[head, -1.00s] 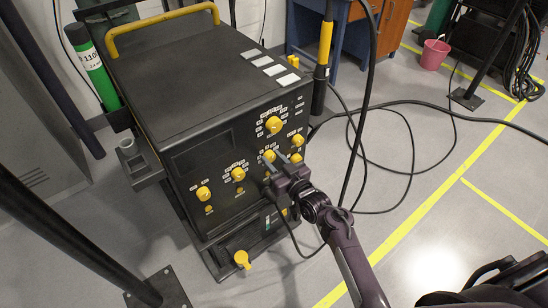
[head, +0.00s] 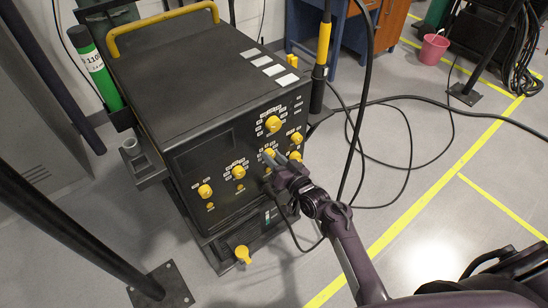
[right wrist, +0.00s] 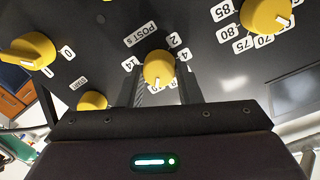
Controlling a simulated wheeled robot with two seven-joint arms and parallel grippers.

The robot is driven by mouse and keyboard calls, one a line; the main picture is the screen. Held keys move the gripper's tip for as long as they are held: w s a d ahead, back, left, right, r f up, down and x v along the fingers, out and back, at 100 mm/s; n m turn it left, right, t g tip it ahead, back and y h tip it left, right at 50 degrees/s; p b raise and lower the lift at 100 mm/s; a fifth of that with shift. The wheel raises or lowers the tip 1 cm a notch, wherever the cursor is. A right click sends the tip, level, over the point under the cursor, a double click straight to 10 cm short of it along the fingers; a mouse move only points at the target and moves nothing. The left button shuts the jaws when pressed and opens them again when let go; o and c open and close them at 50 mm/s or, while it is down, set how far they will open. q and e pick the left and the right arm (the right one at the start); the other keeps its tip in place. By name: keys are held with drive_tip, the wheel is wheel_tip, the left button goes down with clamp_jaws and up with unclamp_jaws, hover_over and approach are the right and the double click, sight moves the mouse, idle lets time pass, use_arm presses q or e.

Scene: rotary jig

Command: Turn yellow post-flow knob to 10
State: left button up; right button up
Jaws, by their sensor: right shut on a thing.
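The yellow post-flow knob (right wrist: 158,68) sits on the dark front panel of the welding machine (head: 195,75), beside the label "POST s" (right wrist: 140,33). In the right wrist view the numbers 2, 4 and 14 show around it, and its white mark points down the picture, towards my gripper. Numbers on that side are hidden by the gripper. My right gripper (right wrist: 161,88) has a finger on each side of the knob and is shut on it. In the head view my right gripper (head: 274,157) is at the panel and partly covers the knob. My left gripper is out of view.
Other yellow knobs are close by: a large one (right wrist: 266,14), one at the left (right wrist: 28,50) and a lower one (right wrist: 92,100). A black cable hangs right of the machine and loops over the floor. A green cylinder (head: 98,72) stands at its left.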

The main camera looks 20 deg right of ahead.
drive_tip(key=o, duration=1)
drive_tip(key=shift+c, duration=0.2)
drive_tip(key=shift+s, duration=0.1)
drive_tip(key=v, duration=0.7)
drive_tip(key=shift+s, duration=0.3)
drive_tip(key=shift+d, duration=0.15)
